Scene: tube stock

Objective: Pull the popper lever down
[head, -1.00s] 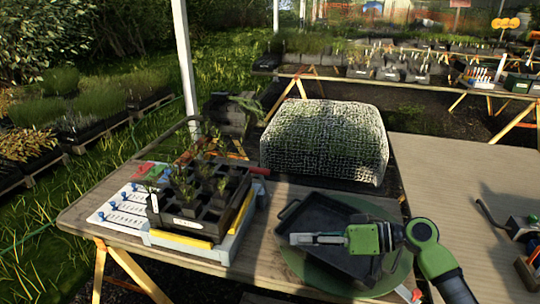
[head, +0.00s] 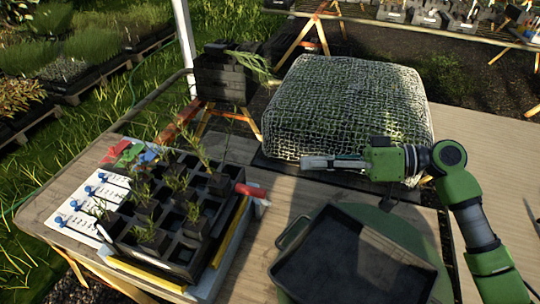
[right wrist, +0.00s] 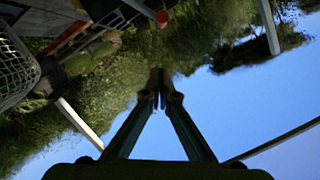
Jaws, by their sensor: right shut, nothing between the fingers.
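The popper (head: 205,285) is the pale base with yellow strips under a black cell tray (head: 185,215) of seedlings, on the wooden table. Its lever shows as a red handle (head: 250,190) sticking out on the right side, near the tray's rear right corner. A red knob (right wrist: 162,17), probably the lever's end, shows at the top of the right wrist view. My right gripper (head: 306,162) is shut and empty, pointing left, above and to the right of the red handle and apart from it. Its closed tips also show in the right wrist view (right wrist: 161,88). My left gripper is not in view.
A net-covered mound (head: 345,105) stands behind my right gripper. An empty black tray (head: 350,265) lies on a green round plate (head: 405,230) at front right. White label cards (head: 85,210) lie left of the cell tray. Dark crates (head: 225,78) stand behind the table.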

